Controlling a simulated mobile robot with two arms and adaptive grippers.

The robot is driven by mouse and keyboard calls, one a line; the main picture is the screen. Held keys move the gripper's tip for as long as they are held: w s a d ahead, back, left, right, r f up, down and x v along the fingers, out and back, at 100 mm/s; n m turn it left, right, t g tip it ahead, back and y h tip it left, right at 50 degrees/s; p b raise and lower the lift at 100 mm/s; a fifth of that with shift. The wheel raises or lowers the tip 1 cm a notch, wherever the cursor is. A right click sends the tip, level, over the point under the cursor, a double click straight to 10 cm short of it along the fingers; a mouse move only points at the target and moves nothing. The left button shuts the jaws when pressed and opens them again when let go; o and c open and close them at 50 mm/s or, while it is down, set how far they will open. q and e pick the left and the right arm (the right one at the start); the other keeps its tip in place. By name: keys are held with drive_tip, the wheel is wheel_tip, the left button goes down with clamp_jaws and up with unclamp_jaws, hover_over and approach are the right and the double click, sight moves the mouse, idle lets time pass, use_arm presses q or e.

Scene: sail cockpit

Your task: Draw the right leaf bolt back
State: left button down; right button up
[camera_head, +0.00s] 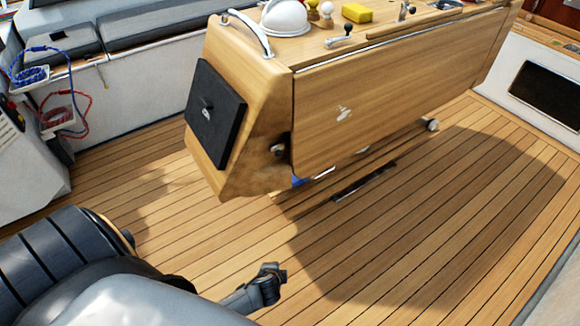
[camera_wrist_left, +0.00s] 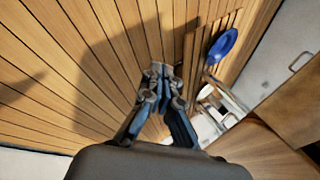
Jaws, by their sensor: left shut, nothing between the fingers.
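The wooden cockpit table stands in the upper middle of the head view, with its right leaf (camera_head: 390,105) hanging down along its side. A small metal fitting with a black knob (camera_head: 342,36) sits at the near top edge above the leaf, and a similar fitting (camera_head: 405,11) sits farther along. I cannot tell for certain which is the right leaf bolt. My left gripper (camera_head: 270,284) is low in front of the table, apart from it. In the left wrist view its fingers (camera_wrist_left: 160,88) are together and empty above the deck. My right gripper is not in view.
A white dome (camera_head: 285,18) and a yellow block (camera_head: 357,13) are on the tabletop. A black panel (camera_head: 215,112) is on the table's near end. A blue round thing (camera_wrist_left: 222,46) shows in the wrist view. The planked deck (camera_head: 400,240) right of the table is mostly clear.

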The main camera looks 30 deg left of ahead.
sight(286, 146)
use_arm(q)
drive_tip(key=w+a+r+m+t+y+b, duration=0.25)
drive_tip(key=w+r+t+b, duration=0.25)
drive_tip(key=w+r, duration=0.75)
wheel_tip(286, 146, up, 14)
drive_tip(key=w+a+t+y+b, duration=0.1)
drive_tip(key=t+y+b, duration=0.1)
drive_tip(key=y+b, duration=0.1)
drive_tip(key=shift+w+a+r+t+y, duration=0.2)
drive_tip(key=shift+r+t+y, duration=0.1)
drive_tip(key=shift+y, duration=0.45)
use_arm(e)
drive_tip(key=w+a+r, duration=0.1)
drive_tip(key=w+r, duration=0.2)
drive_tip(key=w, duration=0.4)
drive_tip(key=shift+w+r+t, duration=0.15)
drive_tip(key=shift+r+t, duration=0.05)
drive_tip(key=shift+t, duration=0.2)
use_arm(q)
drive_tip(key=shift+f+n, duration=0.1)
drive_tip(key=shift+n, duration=0.15)
